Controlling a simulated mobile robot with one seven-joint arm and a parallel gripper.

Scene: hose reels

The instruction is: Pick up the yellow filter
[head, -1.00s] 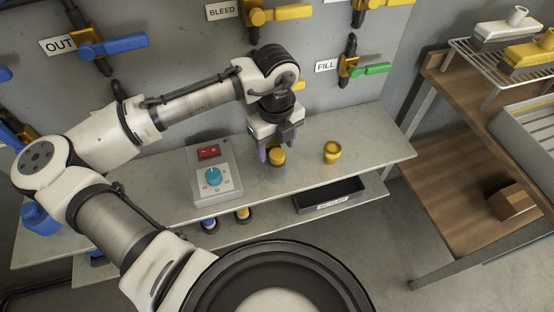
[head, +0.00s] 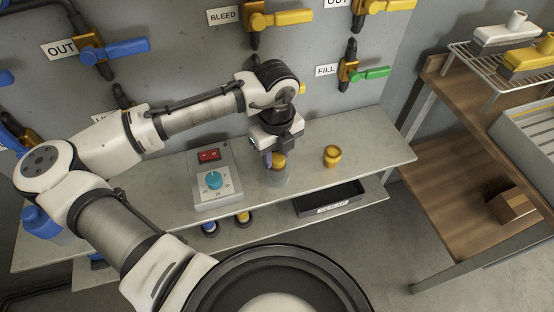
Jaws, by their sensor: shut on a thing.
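My gripper (head: 277,160) points down over the grey shelf, right of the switch box. It is shut on the yellow filter (head: 279,161), whose rounded yellow top shows at the fingers. A clear, greyish cup (head: 279,179) shows around and below the filter; I cannot tell whether the filter is still seated in it. The fingers partly hide the filter. A second yellow piece (head: 332,156), round with a ring-like top, stands on the shelf to the right, apart from my gripper.
The switch box (head: 214,178) with a red switch and blue knob stands left of my gripper. A black scrap tray (head: 330,198) sits on the lower shelf. Valves with blue, yellow and green (head: 371,73) handles line the wall behind. The shelf's right end is clear.

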